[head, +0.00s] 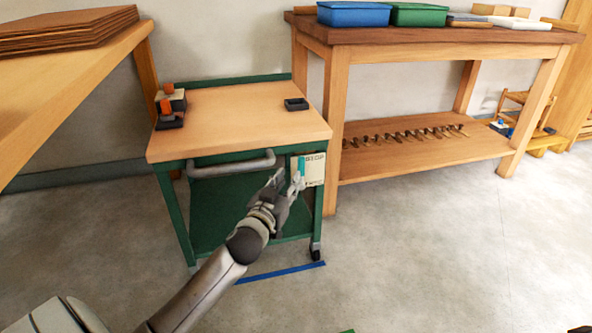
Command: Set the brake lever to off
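A green cart (250,156) with a wooden top stands at the centre left. A pale label plate (314,170) with small print hangs at its front right corner. A teal strip (301,165) shows along the plate's left side. I cannot make out a separate brake lever; my gripper covers part of this area. My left gripper (287,178) is in front of the cart's right end, just left of the plate. Its two fingers look spread apart, with nothing seen held. Whether it touches the cart I cannot tell. My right gripper is not in view.
A workbench (435,37) stands right, a wooden table (60,75) left. Blue tape (281,272) marks the open floor.

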